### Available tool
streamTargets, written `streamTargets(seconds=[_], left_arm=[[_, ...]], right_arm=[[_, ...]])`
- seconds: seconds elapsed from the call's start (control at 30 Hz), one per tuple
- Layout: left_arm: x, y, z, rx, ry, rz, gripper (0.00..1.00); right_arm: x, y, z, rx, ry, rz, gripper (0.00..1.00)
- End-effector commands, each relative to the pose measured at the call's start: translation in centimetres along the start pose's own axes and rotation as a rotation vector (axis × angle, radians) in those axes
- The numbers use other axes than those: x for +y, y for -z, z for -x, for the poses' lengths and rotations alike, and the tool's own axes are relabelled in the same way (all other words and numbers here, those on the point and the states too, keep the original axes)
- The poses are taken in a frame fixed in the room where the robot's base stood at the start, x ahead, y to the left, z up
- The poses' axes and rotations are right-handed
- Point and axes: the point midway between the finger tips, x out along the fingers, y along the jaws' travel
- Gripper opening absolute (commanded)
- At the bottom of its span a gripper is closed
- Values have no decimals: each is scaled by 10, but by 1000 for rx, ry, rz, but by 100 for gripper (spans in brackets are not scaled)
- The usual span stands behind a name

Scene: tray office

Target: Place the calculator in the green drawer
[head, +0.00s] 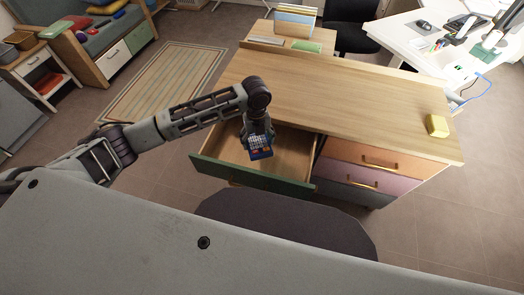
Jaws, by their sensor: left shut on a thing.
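The calculator (260,146) is small and dark blue with light keys. My left gripper (258,136) points down and is shut on it, holding it over the opening of the green drawer (250,176). The drawer is pulled out from the left side of the wooden desk (350,105), and its visible wooden inside looks empty. Whether the calculator touches the drawer floor, I cannot tell. My right gripper is not in view.
A yellow block (437,125) sits at the desk's right end. An orange drawer (365,158) and a purple drawer (352,179) are closed on the right. The desk's middle is clear.

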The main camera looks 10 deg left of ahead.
Motion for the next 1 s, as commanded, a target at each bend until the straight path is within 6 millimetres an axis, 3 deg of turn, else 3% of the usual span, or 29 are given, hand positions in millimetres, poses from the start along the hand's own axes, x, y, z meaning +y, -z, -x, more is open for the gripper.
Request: streamTargets(seconds=[0.4,0.7,1.0], left_arm=[[0,0,-21,-1,-1,-339,50],[-1,0,-31,-2,-1,-521,50],[-1,0,-32,-2,-1,-559,50]], right_arm=[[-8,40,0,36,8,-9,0],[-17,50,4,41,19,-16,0],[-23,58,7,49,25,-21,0]])
